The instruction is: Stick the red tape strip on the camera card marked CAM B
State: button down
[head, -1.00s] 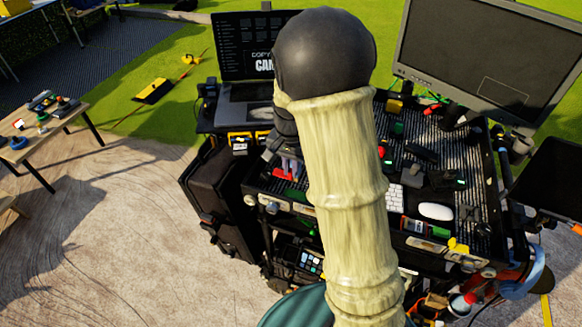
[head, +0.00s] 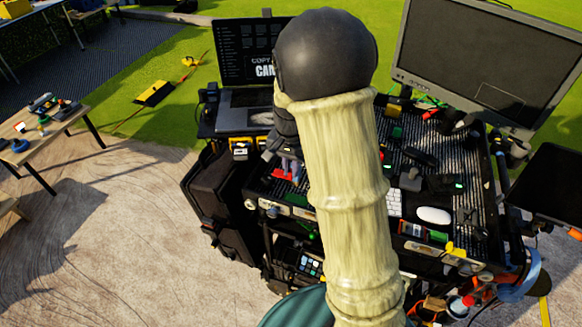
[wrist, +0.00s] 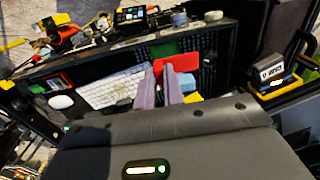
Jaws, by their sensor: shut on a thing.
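The red tape strip (wrist: 181,62) shows at the fingertips of my gripper (wrist: 160,70) in the wrist view, as a flat bright red piece. The two grey-purple fingers are closed in on it and hold it over the ribbed cart top. In the head view my gripper (head: 290,166) is at the cart's left part, largely behind my arm, with a bit of red beside the fingers. I cannot read CAM B on any card. The laptop (head: 245,62) screen shows "COPY" and "CAM", with the rest hidden by my arm.
The cart top holds a white keyboard (wrist: 113,88), a white mouse (head: 434,215) and several small dark devices. A large monitor (head: 490,60) stands at the back right. Yellow-fronted items (head: 240,148) sit at the left edge. In the wrist view, a yellow-edged bin (wrist: 284,88) is at right.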

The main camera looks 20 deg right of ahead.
jog(key=shift+r+p, duration=1.25)
jog(key=shift+r, duration=0.25)
jog(key=shift+f, duration=0.1)
